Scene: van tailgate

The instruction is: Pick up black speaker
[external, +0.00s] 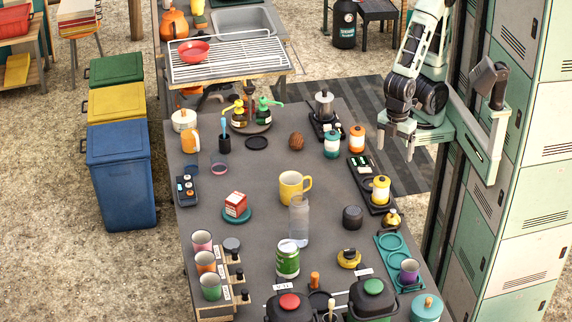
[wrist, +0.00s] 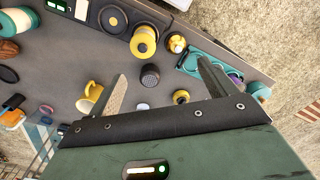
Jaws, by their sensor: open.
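The black speaker (external: 352,217), a small dark rounded cylinder, stands upright on the grey table, right of the clear bottle. In the wrist view the speaker (wrist: 150,75) shows between my two fingertips and farther off. My gripper (external: 395,146) is open and empty, held above the right side of the table, back from the speaker in the external view. Its fingers also show in the wrist view (wrist: 161,72), spread wide. Nothing touches the speaker.
A yellow mug (external: 291,187) and a clear bottle (external: 299,222) stand left of the speaker. A dark tray with a yellow-and-white jar (external: 381,190) lies behind right. A small yellow item (external: 349,258) is in front. A teal tray (external: 386,243) and green lockers (external: 510,190) are right.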

